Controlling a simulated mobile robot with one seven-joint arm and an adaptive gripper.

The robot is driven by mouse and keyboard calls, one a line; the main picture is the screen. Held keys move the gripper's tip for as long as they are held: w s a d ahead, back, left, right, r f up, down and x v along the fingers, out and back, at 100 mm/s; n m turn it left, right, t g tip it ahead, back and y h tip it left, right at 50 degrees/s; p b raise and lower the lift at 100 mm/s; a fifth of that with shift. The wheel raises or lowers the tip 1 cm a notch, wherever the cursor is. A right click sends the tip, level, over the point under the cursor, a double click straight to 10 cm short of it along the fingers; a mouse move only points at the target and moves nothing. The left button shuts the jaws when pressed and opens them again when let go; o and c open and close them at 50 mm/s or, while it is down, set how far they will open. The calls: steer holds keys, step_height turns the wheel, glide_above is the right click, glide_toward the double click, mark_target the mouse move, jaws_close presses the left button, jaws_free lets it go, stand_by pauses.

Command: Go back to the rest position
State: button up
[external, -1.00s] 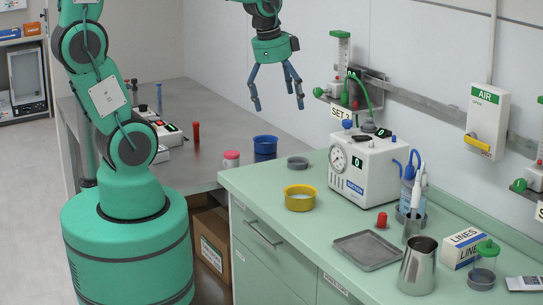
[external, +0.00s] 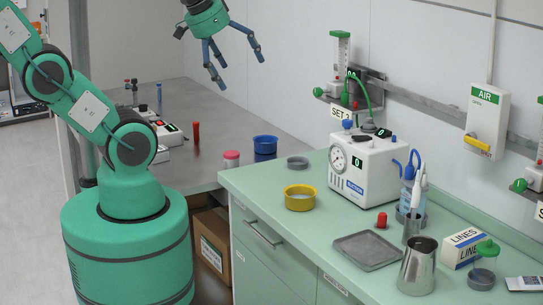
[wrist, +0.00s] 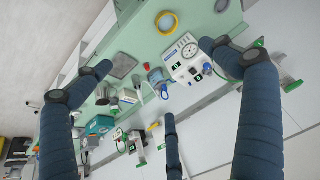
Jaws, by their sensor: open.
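My gripper (external: 236,68) is high in the upper middle of the external view, above the grey metal table (external: 205,110). Its blue fingers are spread open and hold nothing. My green arm rises from the base at the left, and its upper part leaves the top of the picture. In the wrist view, the blue fingers of my gripper (wrist: 155,95) stand apart, with the green counter and wall seen beyond them.
The green counter (external: 310,225) bears a yellow bowl (external: 300,197), a white suction unit (external: 362,165), a grey tray (external: 367,250) and a steel jug (external: 417,267). A blue container (external: 265,144) stands on the metal table. The air around my gripper is free.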

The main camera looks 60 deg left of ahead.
step_height(320, 180, down, 4)
steer(key=b, duration=0.3)
steer(key=shift+r+b, duration=0.1)
steer(key=shift+b, duration=0.25)
